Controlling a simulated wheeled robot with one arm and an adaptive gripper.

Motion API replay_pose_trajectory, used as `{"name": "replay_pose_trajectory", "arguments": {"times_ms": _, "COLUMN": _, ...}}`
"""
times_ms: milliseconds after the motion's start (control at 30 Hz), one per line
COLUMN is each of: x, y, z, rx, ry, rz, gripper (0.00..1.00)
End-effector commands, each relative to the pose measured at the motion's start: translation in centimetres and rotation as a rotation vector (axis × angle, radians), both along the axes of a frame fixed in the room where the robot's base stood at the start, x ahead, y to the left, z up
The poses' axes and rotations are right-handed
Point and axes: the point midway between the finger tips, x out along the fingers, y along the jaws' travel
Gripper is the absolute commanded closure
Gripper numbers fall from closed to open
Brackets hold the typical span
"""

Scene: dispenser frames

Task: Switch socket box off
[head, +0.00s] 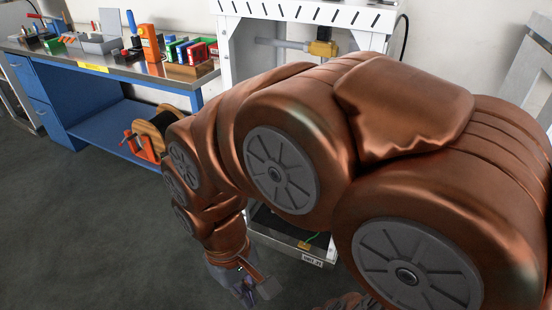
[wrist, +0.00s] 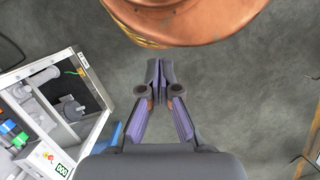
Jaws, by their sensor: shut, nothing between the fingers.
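My gripper (head: 254,286) is low over the floor in the head view, beside the white dispenser frame. In the wrist view my gripper (wrist: 159,72) has its fingertips together, with nothing between them and bare floor behind. No switch shows clearly. At the left of the wrist view, green and blue pieces (wrist: 14,136) sit at the white frame's edge; I cannot tell whether they belong to the socket box. My gripper is apart from them.
The white dispenser frame (head: 311,10) stands behind my arm, which hides much of it. A blue workbench (head: 100,118) with tools is at the left. A cable reel (head: 152,130) is by the bench. The grey floor (head: 95,215) at the left is clear.

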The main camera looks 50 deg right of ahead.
Motion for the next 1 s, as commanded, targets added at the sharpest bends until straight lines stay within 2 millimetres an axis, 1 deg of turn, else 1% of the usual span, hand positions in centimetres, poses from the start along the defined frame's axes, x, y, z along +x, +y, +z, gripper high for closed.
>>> {"name": "replay_pose_trajectory", "arguments": {"times_ms": 67, "x": 0.6, "y": 0.0, "z": -0.2, "rx": 0.006, "ry": -0.006, "rz": -0.022, "gripper": 1.0}}
{"name": "replay_pose_trajectory", "arguments": {"times_ms": 167, "x": 2.6, "y": 0.1, "z": -0.6, "rx": 0.026, "ry": -0.03, "rz": -0.095, "gripper": 1.0}}
{"name": "replay_pose_trajectory", "arguments": {"times_ms": 267, "x": 6.2, "y": -0.5, "z": -1.1, "rx": 0.058, "ry": -0.076, "rz": -0.222, "gripper": 1.0}}
{"name": "replay_pose_trajectory", "arguments": {"times_ms": 333, "x": 9.4, "y": -1.3, "z": -1.5, "rx": 0.087, "ry": -0.119, "rz": -0.338, "gripper": 1.0}}
{"name": "replay_pose_trajectory", "arguments": {"times_ms": 400, "x": 12.6, "y": -2.6, "z": -1.9, "rx": 0.116, "ry": -0.16, "rz": -0.463, "gripper": 1.0}}
{"name": "replay_pose_trajectory", "arguments": {"times_ms": 467, "x": 15.3, "y": -4.1, "z": -2.1, "rx": 0.141, "ry": -0.195, "rz": -0.571, "gripper": 1.0}}
{"name": "replay_pose_trajectory", "arguments": {"times_ms": 500, "x": 17.1, "y": -5.3, "z": -2.2, "rx": 0.157, "ry": -0.221, "rz": -0.644, "gripper": 1.0}}
{"name": "replay_pose_trajectory", "arguments": {"times_ms": 567, "x": 19.5, "y": -7.4, "z": -2.5, "rx": 0.181, "ry": -0.256, "rz": -0.755, "gripper": 1.0}}
{"name": "replay_pose_trajectory", "arguments": {"times_ms": 600, "x": 21.2, "y": -9.1, "z": -2.6, "rx": 0.198, "ry": -0.286, "rz": -0.83, "gripper": 1.0}}
{"name": "replay_pose_trajectory", "arguments": {"times_ms": 667, "x": 23.2, "y": -11.8, "z": -3.0, "rx": 0.219, "ry": -0.318, "rz": -0.944, "gripper": 1.0}}
{"name": "replay_pose_trajectory", "arguments": {"times_ms": 700, "x": 24.5, "y": -13.8, "z": -3.1, "rx": 0.234, "ry": -0.344, "rz": -1.021, "gripper": 1.0}}
{"name": "replay_pose_trajectory", "arguments": {"times_ms": 767, "x": 26.2, "y": -17.2, "z": -3.4, "rx": 0.257, "ry": -0.384, "rz": -1.137, "gripper": 1.0}}
{"name": "replay_pose_trajectory", "arguments": {"times_ms": 800, "x": 27.1, "y": -19.6, "z": -3.6, "rx": 0.27, "ry": -0.41, "rz": -1.215, "gripper": 1.0}}
{"name": "replay_pose_trajectory", "arguments": {"times_ms": 867, "x": 28.3, "y": -23.5, "z": -3.8, "rx": 0.291, "ry": -0.453, "rz": -1.333, "gripper": 1.0}}
{"name": "replay_pose_trajectory", "arguments": {"times_ms": 900, "x": 28.7, "y": -26.1, "z": -4.2, "rx": 0.302, "ry": -0.477, "rz": -1.41, "gripper": 1.0}}
{"name": "replay_pose_trajectory", "arguments": {"times_ms": 967, "x": 29.1, "y": -30.1, "z": -4.5, "rx": 0.32, "ry": -0.518, "rz": -1.524, "gripper": 1.0}}
{"name": "replay_pose_trajectory", "arguments": {"times_ms": 1000, "x": 29.1, "y": -32.8, "z": -4.7, "rx": 0.332, "ry": -0.545, "rz": -1.595, "gripper": 1.0}}
